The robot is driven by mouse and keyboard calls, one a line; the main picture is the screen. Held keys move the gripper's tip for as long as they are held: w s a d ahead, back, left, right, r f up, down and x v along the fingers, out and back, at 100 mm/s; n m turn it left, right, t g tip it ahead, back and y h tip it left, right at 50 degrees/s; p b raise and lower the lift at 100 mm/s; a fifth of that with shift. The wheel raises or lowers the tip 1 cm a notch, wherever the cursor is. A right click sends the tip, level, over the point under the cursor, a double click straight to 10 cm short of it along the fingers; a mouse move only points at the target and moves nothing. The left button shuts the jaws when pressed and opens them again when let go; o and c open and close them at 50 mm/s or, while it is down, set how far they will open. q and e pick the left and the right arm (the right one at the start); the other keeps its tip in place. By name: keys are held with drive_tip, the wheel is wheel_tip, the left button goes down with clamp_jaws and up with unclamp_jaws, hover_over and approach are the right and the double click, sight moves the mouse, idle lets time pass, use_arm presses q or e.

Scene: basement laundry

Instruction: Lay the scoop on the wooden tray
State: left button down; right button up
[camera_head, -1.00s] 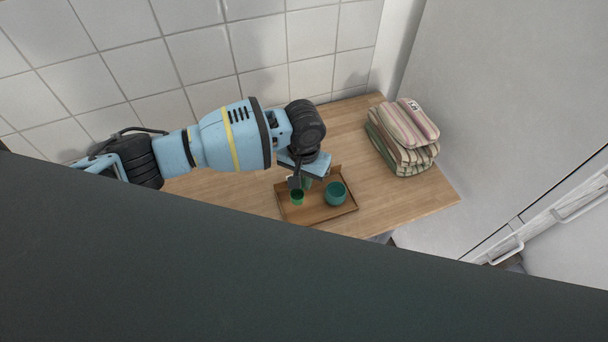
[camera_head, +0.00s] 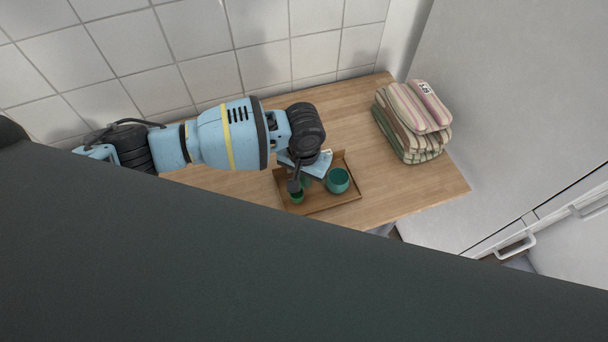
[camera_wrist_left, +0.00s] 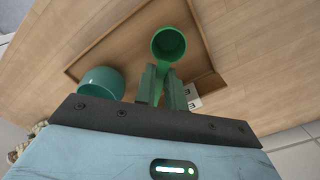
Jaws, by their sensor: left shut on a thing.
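The green scoop (camera_wrist_left: 168,43) shows in the left wrist view, its round cup past the fingertips and its handle between the fingers. In the head view its cup (camera_head: 297,197) shows small and partly hidden below my gripper. My left gripper (camera_wrist_left: 161,88) is shut on the scoop's handle; it also shows in the head view (camera_head: 296,187). The scoop is over the wooden tray (camera_head: 335,205), which also shows in the wrist view (camera_wrist_left: 76,66). I cannot tell whether the scoop touches the tray. My right gripper is not in view.
A teal bowl (camera_head: 338,180) stands on the tray's right side, close to my left gripper. Folded striped towels (camera_head: 415,120) lie at the counter's back right. The wooden counter (camera_head: 400,190) is bare between towels and tray. A tiled wall (camera_head: 150,60) runs behind.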

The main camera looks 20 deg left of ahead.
use_arm(q)
drive_tip(key=shift+f, duration=0.6)
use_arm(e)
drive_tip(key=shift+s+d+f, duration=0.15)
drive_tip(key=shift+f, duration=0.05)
use_arm(q)
drive_tip(key=c, duration=1.4)
unclamp_jaws()
